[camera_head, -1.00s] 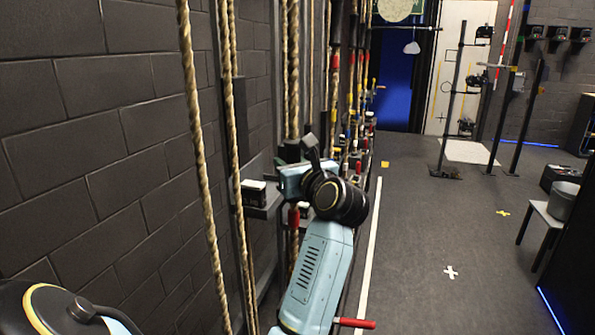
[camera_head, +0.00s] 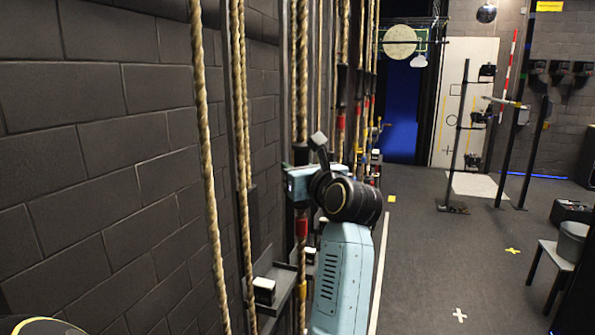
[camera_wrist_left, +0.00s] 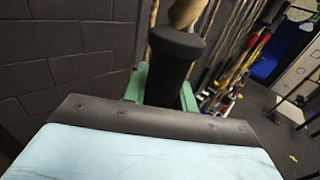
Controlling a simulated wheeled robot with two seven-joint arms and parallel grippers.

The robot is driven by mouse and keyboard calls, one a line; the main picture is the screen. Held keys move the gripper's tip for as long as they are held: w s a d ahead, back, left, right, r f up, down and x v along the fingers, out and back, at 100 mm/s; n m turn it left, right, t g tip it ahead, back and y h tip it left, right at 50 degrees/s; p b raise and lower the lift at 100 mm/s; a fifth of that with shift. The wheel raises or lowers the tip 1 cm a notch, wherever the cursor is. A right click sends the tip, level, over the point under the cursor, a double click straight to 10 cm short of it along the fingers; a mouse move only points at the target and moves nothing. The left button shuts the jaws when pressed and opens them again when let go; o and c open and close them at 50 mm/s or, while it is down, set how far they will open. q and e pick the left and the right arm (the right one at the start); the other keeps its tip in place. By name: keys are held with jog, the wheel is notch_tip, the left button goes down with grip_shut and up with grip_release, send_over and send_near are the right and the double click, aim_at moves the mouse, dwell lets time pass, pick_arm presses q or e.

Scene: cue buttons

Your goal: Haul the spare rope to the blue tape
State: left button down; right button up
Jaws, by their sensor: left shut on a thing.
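A thick tan rope (camera_head: 301,100) hangs near the middle of the head view, with a red band (camera_head: 302,226) on it below my left gripper. My left gripper (camera_head: 301,172) is at this rope, its fingers largely hidden by my wrist. In the left wrist view the green fingers (camera_wrist_left: 163,90) are shut around a dark upright sleeve (camera_wrist_left: 178,52), with a tan part (camera_wrist_left: 187,12) above it. I cannot tell which rope is the spare one by any label. My right gripper is not in view.
Other tan ropes (camera_head: 203,130) hang along the dark block wall (camera_head: 100,185) at the left. A ledge (camera_head: 284,292) with a small white-topped box (camera_head: 264,288) juts out below. Open floor (camera_head: 425,250) lies to the right, with a stool (camera_head: 548,262) beyond.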

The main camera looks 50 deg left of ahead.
pick_arm(q)
jog(key=c, duration=1.1)
grip_release()
jog(key=b+v, duration=0.1)
jog(key=v, duration=0.6)
jog(key=shift+d+b, duration=0.25)
jog(key=shift+b, duration=0.05)
